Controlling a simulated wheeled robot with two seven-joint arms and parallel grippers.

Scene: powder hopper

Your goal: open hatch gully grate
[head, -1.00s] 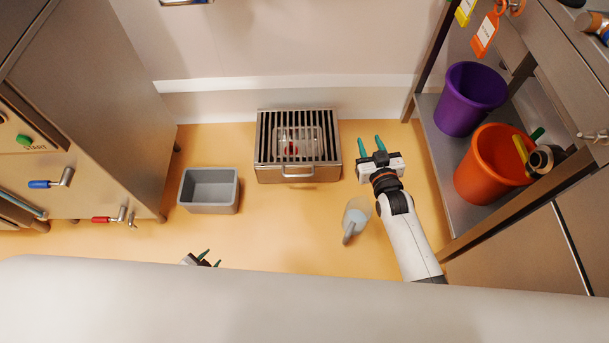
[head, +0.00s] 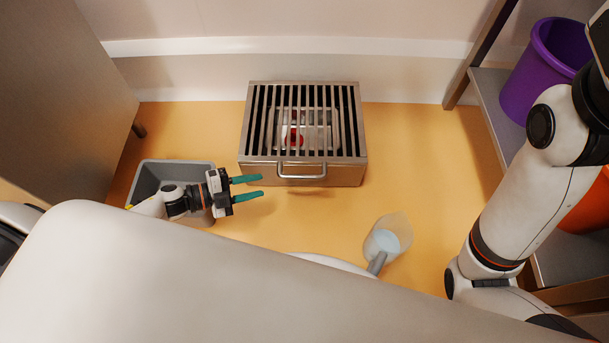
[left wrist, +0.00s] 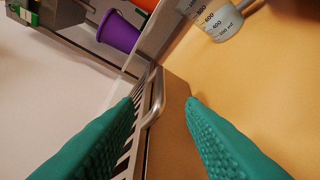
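The gully is a steel box (head: 335,174) on the floor with a barred grate (head: 257,118) closed over its top. A loop handle (head: 301,171) sits at its front edge; it also shows in the left wrist view (left wrist: 157,100). Through the bars I see a clear container and a red object (head: 293,138). My left gripper (head: 262,187) is open and empty, its green fingers pointing right, just left of the handle and apart from it. In the left wrist view (left wrist: 162,110) the handle appears between the fingers. My right arm shows at the right; its gripper is not visible.
A grey bin (head: 148,181) lies under my left forearm. A purple bucket (head: 545,70) is on the right shelf, and a cabinet (head: 60,90) stands left.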

